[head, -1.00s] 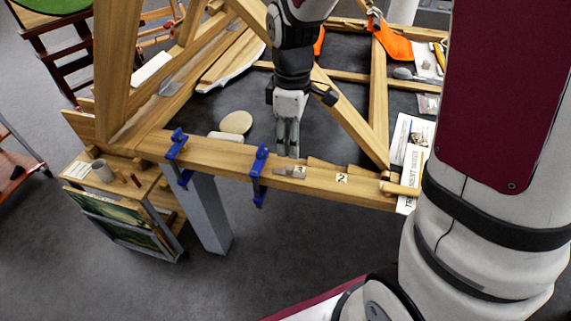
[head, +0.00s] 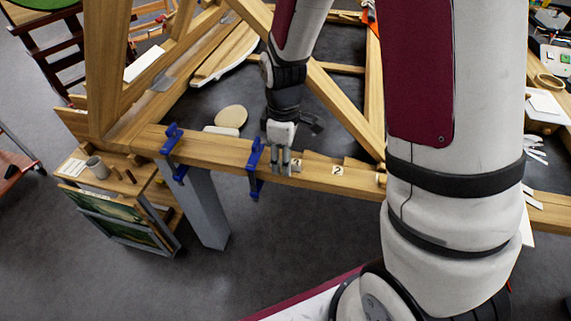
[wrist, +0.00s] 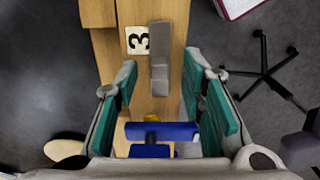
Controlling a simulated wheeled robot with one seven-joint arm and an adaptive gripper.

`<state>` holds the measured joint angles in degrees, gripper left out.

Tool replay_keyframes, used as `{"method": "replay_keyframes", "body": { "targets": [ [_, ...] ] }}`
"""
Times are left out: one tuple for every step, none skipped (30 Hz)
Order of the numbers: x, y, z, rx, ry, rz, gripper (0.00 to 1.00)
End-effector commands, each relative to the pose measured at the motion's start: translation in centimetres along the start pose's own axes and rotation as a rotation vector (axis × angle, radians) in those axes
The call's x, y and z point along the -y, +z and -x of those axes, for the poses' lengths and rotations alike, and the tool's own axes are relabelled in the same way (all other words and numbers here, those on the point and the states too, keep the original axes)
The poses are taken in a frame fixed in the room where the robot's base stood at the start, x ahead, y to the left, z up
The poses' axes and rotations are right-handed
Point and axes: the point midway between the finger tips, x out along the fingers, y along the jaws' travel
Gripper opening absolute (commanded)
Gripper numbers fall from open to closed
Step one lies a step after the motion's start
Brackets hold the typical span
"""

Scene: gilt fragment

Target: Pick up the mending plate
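The mending plate (wrist: 160,58) is a narrow grey metal bar lying on the wooden beam (wrist: 182,20), beside a white tag marked 3. My gripper (wrist: 161,72) is open in the wrist view, with one teal-padded finger on each side of the beam. The plate lies between the fingertips in the picture, and no finger visibly touches it. In the head view my gripper (head: 286,168) points down at the front beam, just right of a blue clamp. There its fingers largely hide the plate.
Blue clamps (head: 254,168) (head: 173,152) grip the front beam; one also shows between my fingers in the wrist view (wrist: 162,131). A tag marked 2 (head: 338,170) lies farther right. A round pale disc (head: 231,116) is behind the beam. A small cabinet with a mug (head: 97,167) stands left.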

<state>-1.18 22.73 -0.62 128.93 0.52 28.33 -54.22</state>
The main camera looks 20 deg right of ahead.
Motion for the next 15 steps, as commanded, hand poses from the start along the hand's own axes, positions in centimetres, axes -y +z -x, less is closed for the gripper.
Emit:
{"method": "replay_keyframes", "body": {
  "targets": [
    [-0.01,0.00,0.02,0.000,0.000,0.000,0.37],
    [-0.01,0.00,0.02,0.000,0.000,0.000,0.30],
    [-0.01,0.00,0.02,0.000,0.000,0.000,0.21],
    [-0.01,0.00,0.03,0.000,0.000,0.000,0.14],
    [-0.01,-0.01,0.03,0.000,0.000,0.000,0.07],
    [-0.01,-0.01,0.03,0.000,0.000,0.000,0.00],
    [-0.01,-0.01,0.03,0.000,0.000,0.000,0.00],
    [-0.01,-0.01,0.04,0.000,0.000,0.000,0.00],
    [-0.01,-0.01,0.04,0.000,0.000,0.000,0.00],
    [-0.01,0.00,0.04,0.000,0.000,0.000,0.00],
    [-0.01,-0.01,0.04,0.000,0.000,0.000,0.00],
    [-0.01,-0.01,0.04,0.000,0.000,0.000,0.00],
    [-0.01,-0.01,0.04,0.000,0.000,0.000,0.00],
    [-0.01,-0.01,0.04,0.000,0.000,0.000,0.00],
    [-0.01,-0.01,0.05,0.000,0.000,0.000,0.00]
  ]
}}
